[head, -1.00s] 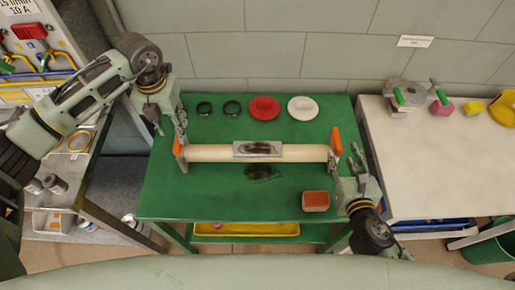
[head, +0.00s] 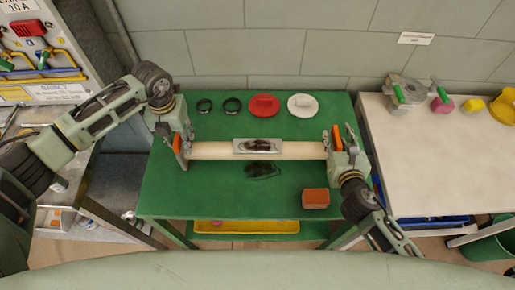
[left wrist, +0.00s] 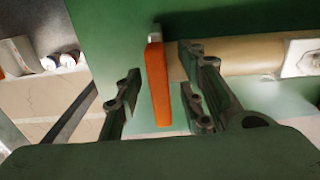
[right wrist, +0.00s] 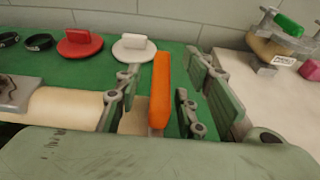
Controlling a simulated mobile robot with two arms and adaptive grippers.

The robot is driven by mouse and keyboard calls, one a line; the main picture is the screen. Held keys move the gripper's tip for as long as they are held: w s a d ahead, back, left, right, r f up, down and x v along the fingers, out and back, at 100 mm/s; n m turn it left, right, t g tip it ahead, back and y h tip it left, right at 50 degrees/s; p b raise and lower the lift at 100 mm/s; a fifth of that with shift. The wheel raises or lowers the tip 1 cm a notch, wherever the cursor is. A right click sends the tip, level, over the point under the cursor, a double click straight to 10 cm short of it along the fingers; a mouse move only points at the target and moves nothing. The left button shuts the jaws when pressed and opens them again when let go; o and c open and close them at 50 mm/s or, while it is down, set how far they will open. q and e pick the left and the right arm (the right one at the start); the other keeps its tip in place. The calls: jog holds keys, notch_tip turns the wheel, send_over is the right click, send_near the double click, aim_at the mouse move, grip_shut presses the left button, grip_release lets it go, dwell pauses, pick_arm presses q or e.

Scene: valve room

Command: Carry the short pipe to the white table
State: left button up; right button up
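The short pipe (head: 212,151) is cream-coloured, with a grey plate on its middle. It lies across the green table (head: 225,195), with an upright orange handle at each end. My left gripper (head: 182,143) is at the left handle (left wrist: 157,85); in the left wrist view its open fingers stand either side of that handle. My right gripper (head: 335,142) is at the right handle (right wrist: 160,85); in the right wrist view its fingers are apart, with the handle between them. The white table (head: 430,165) stands to the right.
Two black rings, a red disc (head: 264,104) and a white disc (head: 301,105) lie behind the pipe. An orange-red block (head: 315,198) lies in front. The white table has a green-handled valve (head: 408,92) and other items at its back; its front is clear.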

pick_arm(q)
jog(key=shift+c, duration=0.5)
pick_arm(e)
jog(key=shift+c, duration=0.5)
pick_arm(q)
grip_shut()
pick_arm(e)
grip_shut()
